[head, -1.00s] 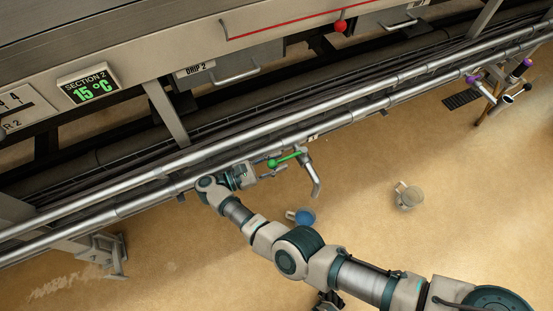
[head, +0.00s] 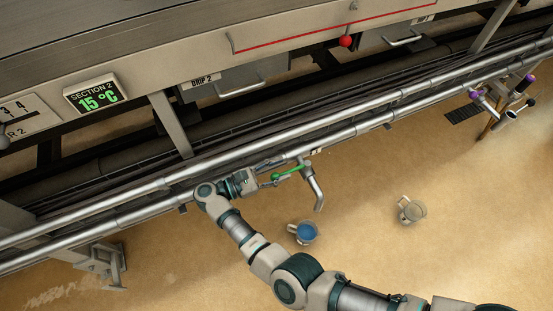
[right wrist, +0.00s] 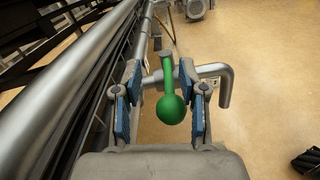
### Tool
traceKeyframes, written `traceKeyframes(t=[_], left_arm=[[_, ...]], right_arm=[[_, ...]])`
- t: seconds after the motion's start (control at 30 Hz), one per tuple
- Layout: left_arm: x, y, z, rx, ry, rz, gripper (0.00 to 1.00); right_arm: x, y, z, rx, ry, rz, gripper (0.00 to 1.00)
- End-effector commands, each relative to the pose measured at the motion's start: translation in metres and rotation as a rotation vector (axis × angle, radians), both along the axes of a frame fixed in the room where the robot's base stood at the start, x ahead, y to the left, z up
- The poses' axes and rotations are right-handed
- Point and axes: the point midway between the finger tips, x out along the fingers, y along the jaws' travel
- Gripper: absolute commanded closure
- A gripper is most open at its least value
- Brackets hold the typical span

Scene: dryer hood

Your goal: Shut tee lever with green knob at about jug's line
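The tee lever with its green handle (head: 290,172) and round green knob (right wrist: 171,109) sits on a pipe tee with a bent metal spout (head: 317,192). In the head view the lever lies along the pipe, its knob end pointing left at my right gripper (head: 262,182). In the right wrist view my right gripper (right wrist: 160,92) is open, blue pads on either side of the knob, with gaps visible on both sides. A jug with blue contents (head: 305,232) stands on the floor below the spout. My left gripper is not in view.
Long steel pipes (head: 240,136) run diagonally beside the tee, under the machine body. A second, clear jug (head: 411,210) stands on the floor to the right. Purple-handled valves (head: 500,97) are at the far right. The floor around the jugs is clear.

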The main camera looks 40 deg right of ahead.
Motion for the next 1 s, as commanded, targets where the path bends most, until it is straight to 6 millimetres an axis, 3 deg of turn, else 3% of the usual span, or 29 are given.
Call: traceKeyframes(t=[0.1,0.33,1.0], left_arm=[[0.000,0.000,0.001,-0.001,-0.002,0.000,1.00],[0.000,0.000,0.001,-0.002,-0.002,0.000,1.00],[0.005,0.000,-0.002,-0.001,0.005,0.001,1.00]], right_arm=[[0.001,0.001,0.028,-0.002,-0.010,-0.001,0.63],[0.003,0.002,0.061,0.000,-0.003,0.001,0.63],[0.003,0.002,0.067,0.001,0.002,0.002,0.63]])
